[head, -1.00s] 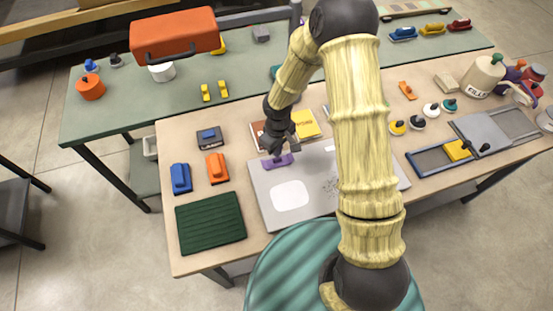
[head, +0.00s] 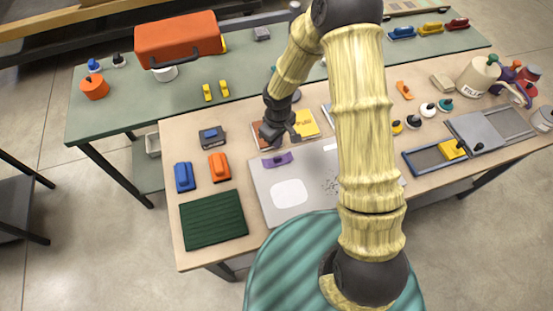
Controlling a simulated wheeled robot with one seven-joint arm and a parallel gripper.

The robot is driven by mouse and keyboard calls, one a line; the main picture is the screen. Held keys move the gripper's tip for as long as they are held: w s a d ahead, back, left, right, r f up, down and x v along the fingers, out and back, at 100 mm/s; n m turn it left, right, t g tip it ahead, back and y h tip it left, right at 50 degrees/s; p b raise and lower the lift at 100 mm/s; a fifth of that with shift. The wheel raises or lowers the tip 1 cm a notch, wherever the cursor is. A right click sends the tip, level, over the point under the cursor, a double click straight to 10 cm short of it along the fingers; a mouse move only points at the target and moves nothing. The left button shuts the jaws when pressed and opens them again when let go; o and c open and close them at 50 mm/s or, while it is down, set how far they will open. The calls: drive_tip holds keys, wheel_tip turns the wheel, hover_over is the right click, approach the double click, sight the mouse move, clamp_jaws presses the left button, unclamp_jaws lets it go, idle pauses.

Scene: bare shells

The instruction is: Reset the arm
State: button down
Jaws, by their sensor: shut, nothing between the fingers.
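My gripper (head: 283,143) is dark and shut with nothing in it. In the head view it hangs above the back edge of the grey board, close over a small purple block (head: 277,159). The purple block rests on the board and looks apart from the fingers. My arm, in pale yellow segments with dark joints, reaches from the lower right up and over to the gripper. It hides part of the table and the right part of the board.
The grey board (head: 258,185) has a white patch and dark specks. Left of it lie a green ribbed mat (head: 213,219), an orange block (head: 219,167) and a blue block (head: 184,177). A yellow item (head: 306,123) lies just behind the gripper. A sliding-lid tray (head: 423,160) is at right.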

idle(0.3)
drive_tip(key=s+d+r+m+t+b, duration=0.1)
drive_tip(key=s+d+r+m, duration=0.3)
drive_tip(key=s+d+r, duration=0.2)
drive_tip(key=s+d+r+m+t+b, duration=0.1)
drive_tip(key=s+d+r+m, duration=0.4)
drive_tip(key=r, duration=0.6)
drive_tip(key=s+d, duration=0.1)
drive_tip(key=d, duration=0.1)
drive_tip(key=shift+s+d+r+t, duration=0.2)
drive_tip(key=shift+s+d+t, duration=0.05)
drive_tip(key=shift+d+t, duration=0.05)
idle(0.6)
drive_tip(key=w+a+f+m+g+p, duration=0.1)
drive_tip(key=w+a+f+p, duration=0.4)
drive_tip(key=w, duration=0.4)
drive_tip(key=w+a+f+m+g+p, duration=0.1)
drive_tip(key=w+a+f+m+p, duration=0.1)
drive_tip(key=a+f, duration=0.6)
wheel_tip(320, 180, down, 3)
drive_tip(key=shift+w+a+f+g+p, duration=0.15)
drive_tip(key=shift+w+a+g+p, duration=0.15)
drive_tip(key=shift+w+p, duration=0.45)
